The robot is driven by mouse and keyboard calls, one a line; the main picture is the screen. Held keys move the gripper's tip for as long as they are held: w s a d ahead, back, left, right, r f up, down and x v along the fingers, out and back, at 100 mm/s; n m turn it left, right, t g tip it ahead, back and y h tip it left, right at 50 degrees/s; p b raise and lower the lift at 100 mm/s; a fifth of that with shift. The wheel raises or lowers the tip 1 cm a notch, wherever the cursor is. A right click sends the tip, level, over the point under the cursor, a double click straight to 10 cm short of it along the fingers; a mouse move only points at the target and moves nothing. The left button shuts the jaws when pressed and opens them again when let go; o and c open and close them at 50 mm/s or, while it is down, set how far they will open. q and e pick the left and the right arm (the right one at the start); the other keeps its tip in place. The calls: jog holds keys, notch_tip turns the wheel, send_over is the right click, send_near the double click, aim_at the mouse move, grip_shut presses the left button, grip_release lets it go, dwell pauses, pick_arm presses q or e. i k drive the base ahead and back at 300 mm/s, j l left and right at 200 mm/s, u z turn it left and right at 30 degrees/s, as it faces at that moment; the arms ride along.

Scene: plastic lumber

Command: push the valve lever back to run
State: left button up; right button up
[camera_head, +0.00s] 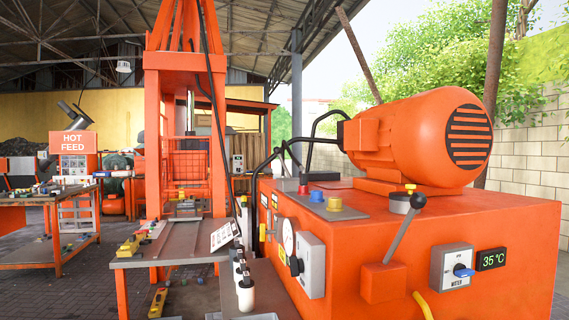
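A grey lever (399,234) rises from an orange block (383,282) on the front of the large orange power unit (480,235). It leans up and to the right and ends in a dark knob (418,201). A row of white-and-black handles (245,291) stands lower left, beside a small label plate (224,236). I cannot read a run mark at either place, so I cannot tell which is the valve lever. Neither of my grippers is in view.
A grey dial marked WATER (452,267) and a 35 °C display (491,259) are right of the grey lever. A gauge (288,236) is on its left. A big orange motor (430,138) sits above. A cluttered table (40,200) stands far left.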

aim_at(276, 151)
jog(key=i+j+z, duration=0.65)
jog(key=i+j, duration=0.15)
jog(key=j, duration=0.2)
jog(key=i+j+z, duration=0.25)
jog(key=j, duration=0.15)
jog(key=i+j+z, duration=0.2)
jog(key=j, duration=0.2)
